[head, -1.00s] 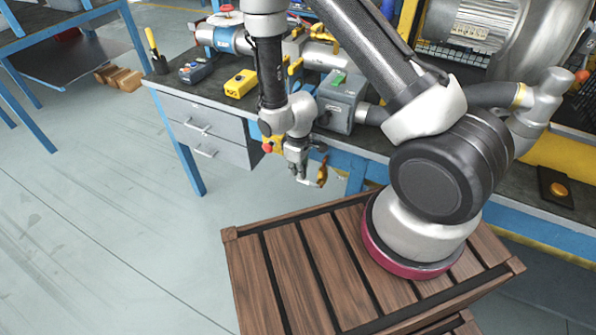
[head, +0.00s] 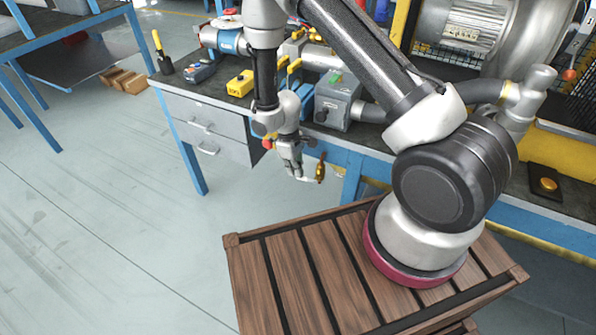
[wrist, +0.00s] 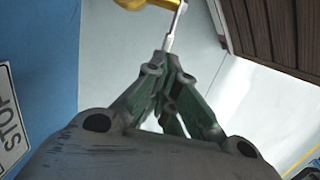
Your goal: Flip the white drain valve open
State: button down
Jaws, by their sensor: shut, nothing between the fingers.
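The drain valve is a small brass-yellow body (head: 320,169) under the front edge of the bench, with a thin white lever (head: 304,179) reaching left from it. In the wrist view, the white lever (wrist: 178,22) runs from the yellow body (wrist: 146,3) at the top down towards my fingertips. My gripper (head: 298,177) points down beside the lever's free end. Its green fingers (wrist: 170,62) are shut with nothing held. The tips lie at or very near the lever; I cannot tell whether they touch it.
The blue bench frame (head: 350,160) and grey drawers (head: 205,130) stand close behind my gripper. A grey box (head: 338,100), a yellow device (head: 240,83) and pipework are on the bench top. A slatted wooden platform (head: 300,275) is in front.

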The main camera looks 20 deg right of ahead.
notch_tip(320, 180, down, 7)
jog(key=s+d+g+h, duration=0.1)
jog(key=shift+f, duration=0.2)
dwell(0.6)
jog(key=shift+r, duration=0.15)
jog(key=shift+r, duration=0.7)
jog(key=v, duration=1.2)
